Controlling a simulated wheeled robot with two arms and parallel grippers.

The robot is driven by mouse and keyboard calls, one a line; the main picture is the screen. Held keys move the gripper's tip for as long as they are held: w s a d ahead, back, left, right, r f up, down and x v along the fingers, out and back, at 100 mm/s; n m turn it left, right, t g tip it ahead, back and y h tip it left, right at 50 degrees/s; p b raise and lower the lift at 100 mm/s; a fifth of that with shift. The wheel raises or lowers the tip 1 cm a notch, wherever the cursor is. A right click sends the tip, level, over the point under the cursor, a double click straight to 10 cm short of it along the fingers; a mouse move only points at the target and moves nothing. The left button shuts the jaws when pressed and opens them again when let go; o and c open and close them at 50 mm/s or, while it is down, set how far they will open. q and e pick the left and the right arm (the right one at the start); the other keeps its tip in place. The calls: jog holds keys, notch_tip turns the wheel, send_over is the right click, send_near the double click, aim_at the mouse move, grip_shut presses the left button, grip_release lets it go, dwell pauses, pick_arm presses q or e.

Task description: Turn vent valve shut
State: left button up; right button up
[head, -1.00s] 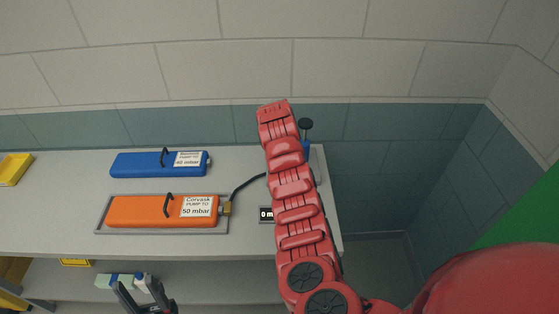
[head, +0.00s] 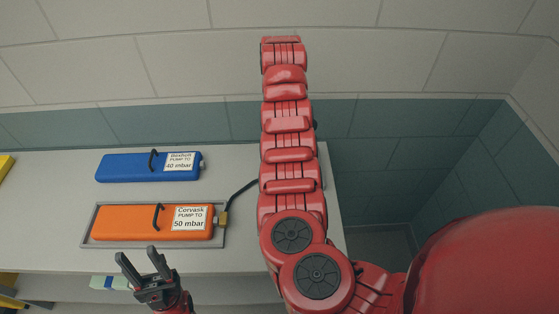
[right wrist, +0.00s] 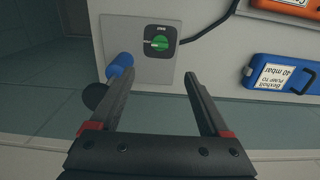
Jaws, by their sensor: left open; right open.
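The vent valve seems to be the round green dial (right wrist: 161,44) with a dark surround, on a pale plate (right wrist: 137,60) in the right wrist view. Small lettering beside it is too small to read. My right gripper (right wrist: 158,74) is open and empty, its fingertips pointing toward the plate below the dial; I see no contact. In the head view my right arm hides the plate, dial and right gripper. My left gripper (head: 139,258) is open and empty in front of the bench's front edge.
A blue case (head: 130,168) lies behind on the bench (head: 55,225).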

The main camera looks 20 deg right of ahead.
notch_tip(320, 180, down, 11)
jog(key=shift+s+f, duration=0.1)
jog(key=shift+f, duration=0.1)
notch_tip(320, 180, down, 4)
jog(key=shift+r+p, duration=0.1)
jog(key=shift+p, duration=0.55)
jog(key=shift+f, duration=0.75)
jog(key=shift+c, duration=0.3)
grip_shut()
